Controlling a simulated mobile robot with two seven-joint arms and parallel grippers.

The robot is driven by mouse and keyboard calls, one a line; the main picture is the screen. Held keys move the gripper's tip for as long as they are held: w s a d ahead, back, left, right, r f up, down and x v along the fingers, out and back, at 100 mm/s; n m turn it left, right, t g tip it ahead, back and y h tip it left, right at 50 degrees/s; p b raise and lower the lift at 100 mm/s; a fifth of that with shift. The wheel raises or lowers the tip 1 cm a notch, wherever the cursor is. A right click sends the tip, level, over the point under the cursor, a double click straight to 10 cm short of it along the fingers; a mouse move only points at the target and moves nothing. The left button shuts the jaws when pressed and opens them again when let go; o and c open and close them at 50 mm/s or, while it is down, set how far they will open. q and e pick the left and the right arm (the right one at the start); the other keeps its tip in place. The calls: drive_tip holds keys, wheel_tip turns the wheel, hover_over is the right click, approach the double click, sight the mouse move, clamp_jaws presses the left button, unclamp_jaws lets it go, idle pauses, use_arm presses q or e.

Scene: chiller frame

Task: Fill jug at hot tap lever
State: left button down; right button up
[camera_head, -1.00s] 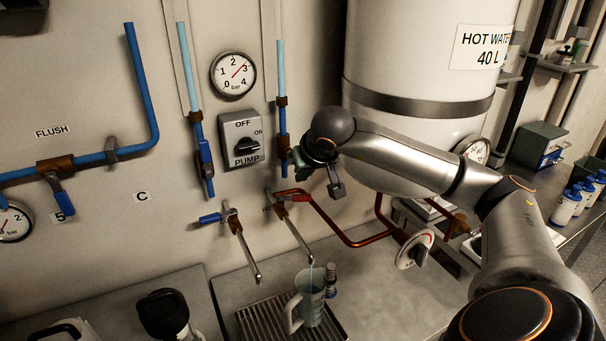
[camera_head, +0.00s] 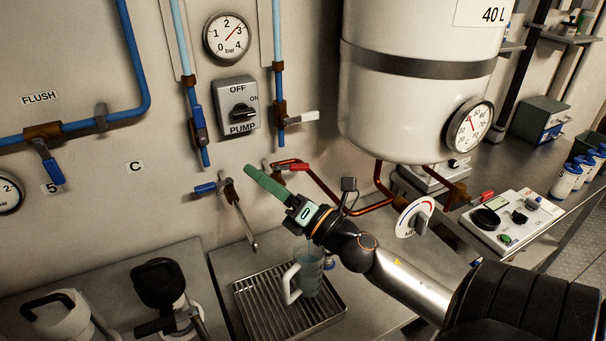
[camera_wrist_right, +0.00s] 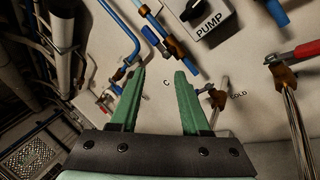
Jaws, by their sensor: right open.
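The clear jug (camera_head: 309,272) with a pale handle stands upright on the drip grate; its fill level is hard to tell. The hot tap's red lever (camera_head: 292,167) points right; it also shows at the right of the wrist view (camera_wrist_right: 300,52). The hot tap's spout is mostly hidden behind my right gripper in the head view. My right gripper (camera_head: 250,171) has green fingers pointing up and left, in front of the taps. Its fingers (camera_wrist_right: 160,74) are apart and empty in the wrist view. My left gripper is out of view.
The cold tap's blue lever (camera_head: 207,188) is left of the gripper. The drip grate (camera_head: 262,305) lies on the counter. Black-topped vessels (camera_head: 160,283) stand at lower left. The pump switch (camera_head: 240,112), white tank (camera_head: 415,110) and mixer dial (camera_head: 415,217) are around.

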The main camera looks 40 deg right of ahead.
sight(302, 170)
drive_tip(key=s+d+f+m+g+h, duration=0.4)
drive_tip(key=s+d+f+m+h, duration=0.2)
drive_tip(key=d+f+m+h, duration=0.6)
drive_tip(key=w+d+r, duration=0.1)
drive_tip(key=w, duration=0.3)
drive_tip(key=w+d+r+m+y, duration=0.1)
drive_tip(key=w, duration=0.2)
drive_tip(key=w+d+r+m+y+p, duration=0.1)
drive_tip(key=w, duration=0.3)
drive_tip(key=shift+w+d, duration=0.3)
drive_tip(key=shift+d, duration=0.05)
drive_tip(key=shift+c, duration=0.3)
clamp_jaws()
drive_tip(key=shift+f, duration=0.1)
